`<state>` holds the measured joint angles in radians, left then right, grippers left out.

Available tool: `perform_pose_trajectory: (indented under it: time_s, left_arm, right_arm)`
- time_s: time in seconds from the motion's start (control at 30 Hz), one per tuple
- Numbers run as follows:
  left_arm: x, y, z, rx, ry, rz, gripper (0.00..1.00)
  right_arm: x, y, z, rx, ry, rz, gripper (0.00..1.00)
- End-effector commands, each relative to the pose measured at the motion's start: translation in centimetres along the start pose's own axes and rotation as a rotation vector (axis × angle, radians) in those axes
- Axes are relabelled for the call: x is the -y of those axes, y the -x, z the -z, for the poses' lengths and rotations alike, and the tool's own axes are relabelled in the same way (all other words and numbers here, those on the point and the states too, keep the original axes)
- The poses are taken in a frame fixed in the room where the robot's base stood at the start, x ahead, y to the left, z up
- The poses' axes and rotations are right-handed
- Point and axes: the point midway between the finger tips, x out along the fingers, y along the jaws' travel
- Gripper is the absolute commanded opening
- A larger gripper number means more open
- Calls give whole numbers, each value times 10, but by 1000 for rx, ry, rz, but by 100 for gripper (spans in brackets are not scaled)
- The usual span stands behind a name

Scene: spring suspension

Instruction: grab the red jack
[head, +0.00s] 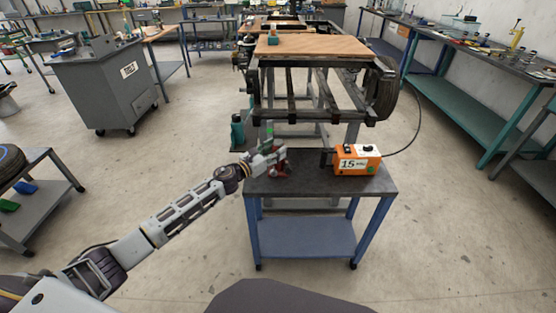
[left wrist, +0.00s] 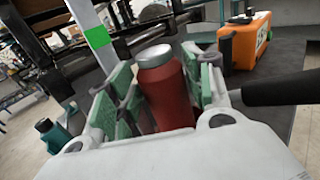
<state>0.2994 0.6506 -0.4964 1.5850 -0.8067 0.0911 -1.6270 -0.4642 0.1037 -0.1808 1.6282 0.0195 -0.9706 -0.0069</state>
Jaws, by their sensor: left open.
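The red jack (head: 281,170) stands at the left part of the small dark-topped table (head: 310,187). In the left wrist view the red jack (left wrist: 168,95) is a red cylinder with a grey cap, upright between the green-padded fingers of my left gripper (left wrist: 160,92). In the head view my left gripper (head: 272,157) reaches in from the left and partly hides the jack. Its fingers are open on either side of the jack. Whether a pad touches it is unclear. My right gripper is not in view.
An orange box (head: 357,160) marked 15 stands on the table right of the jack, with a dark cable. A teal jack (head: 237,131) stands behind the table, at left. A metal frame with a wooden board (head: 312,46) rises behind.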

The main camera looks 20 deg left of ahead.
Motion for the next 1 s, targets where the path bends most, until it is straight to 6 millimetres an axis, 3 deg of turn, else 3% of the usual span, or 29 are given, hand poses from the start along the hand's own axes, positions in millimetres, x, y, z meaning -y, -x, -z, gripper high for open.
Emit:
perform_pose_trajectory:
  time_s: [0.33,0.73,1.0]
  left_arm:
    - [0,0,0,0,0,0,51]
    - [0,0,0,0,0,0,1]
    - [-1,-1,-7,10,-2,0,0]
  right_arm:
    - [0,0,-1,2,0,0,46]
    - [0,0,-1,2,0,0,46]
    - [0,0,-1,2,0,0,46]
